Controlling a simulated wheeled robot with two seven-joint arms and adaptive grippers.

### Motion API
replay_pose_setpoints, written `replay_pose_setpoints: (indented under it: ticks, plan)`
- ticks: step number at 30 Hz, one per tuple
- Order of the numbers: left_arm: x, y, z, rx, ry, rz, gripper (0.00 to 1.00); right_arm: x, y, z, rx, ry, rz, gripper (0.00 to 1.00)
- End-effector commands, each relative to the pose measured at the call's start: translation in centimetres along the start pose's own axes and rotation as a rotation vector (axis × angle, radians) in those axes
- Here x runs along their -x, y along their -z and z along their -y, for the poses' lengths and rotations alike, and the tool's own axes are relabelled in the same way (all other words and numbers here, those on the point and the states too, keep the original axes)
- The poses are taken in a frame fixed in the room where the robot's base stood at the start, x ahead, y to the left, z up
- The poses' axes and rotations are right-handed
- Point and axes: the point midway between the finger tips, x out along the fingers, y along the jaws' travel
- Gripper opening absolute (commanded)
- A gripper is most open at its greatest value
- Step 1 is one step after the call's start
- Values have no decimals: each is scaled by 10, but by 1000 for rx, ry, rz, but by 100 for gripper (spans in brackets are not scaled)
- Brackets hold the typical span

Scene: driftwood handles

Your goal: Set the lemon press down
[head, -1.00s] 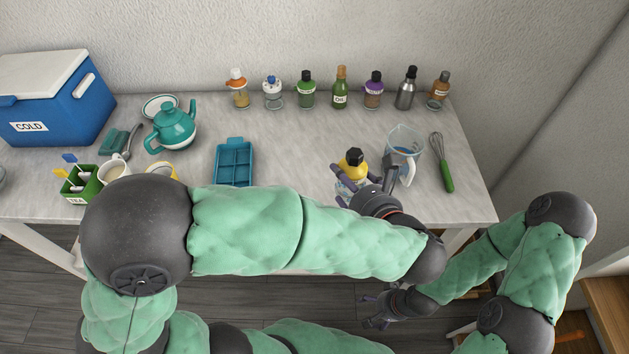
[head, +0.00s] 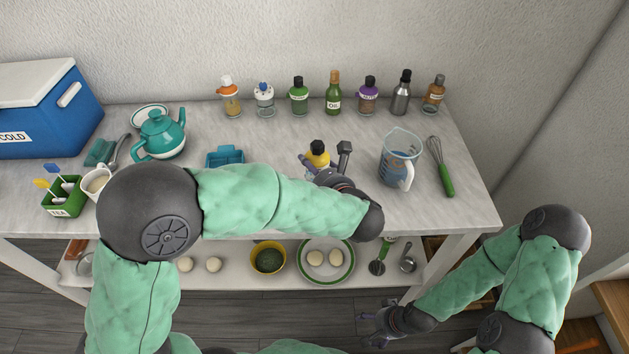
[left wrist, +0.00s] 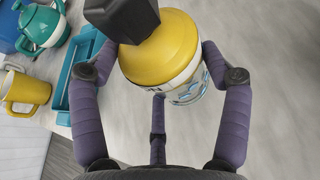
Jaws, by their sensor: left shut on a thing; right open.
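The lemon press (head: 318,158) has a yellow top, a black knob and a clear patterned body. My left gripper (head: 322,166) is shut around it over the front middle of the counter (head: 270,140). In the left wrist view the press (left wrist: 165,55) sits between the purple fingers of the left gripper (left wrist: 160,85), knob towards the camera. Its base is hidden, so I cannot tell whether it touches the counter. My right gripper (head: 382,322) is open and empty, low in front of the table at the right.
A teal tray (head: 225,157) lies left of the press, partly behind my arm. A measuring jug (head: 400,158) and a green whisk (head: 441,168) are to the right. Several bottles line the back, including the oil bottle (head: 333,95). Counter between press and bottles is clear.

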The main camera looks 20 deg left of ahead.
Motion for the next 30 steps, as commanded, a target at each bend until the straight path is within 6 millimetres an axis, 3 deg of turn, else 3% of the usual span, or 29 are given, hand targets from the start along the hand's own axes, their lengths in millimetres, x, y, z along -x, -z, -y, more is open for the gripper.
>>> replay_pose_setpoints:
  ticks: [8,21,22,30]
  plan:
    - [-20,32,-1,-2,0,-1,39,-19,1,-7,0,0,0,82]
    - [-21,35,-1,1,0,0,39,-22,1,-8,0,0,0,82]
    - [-21,35,-1,0,0,-1,86,-21,1,-8,0,0,0,82]
    - [-20,34,-1,0,0,-1,87,-20,1,-7,0,0,0,82]
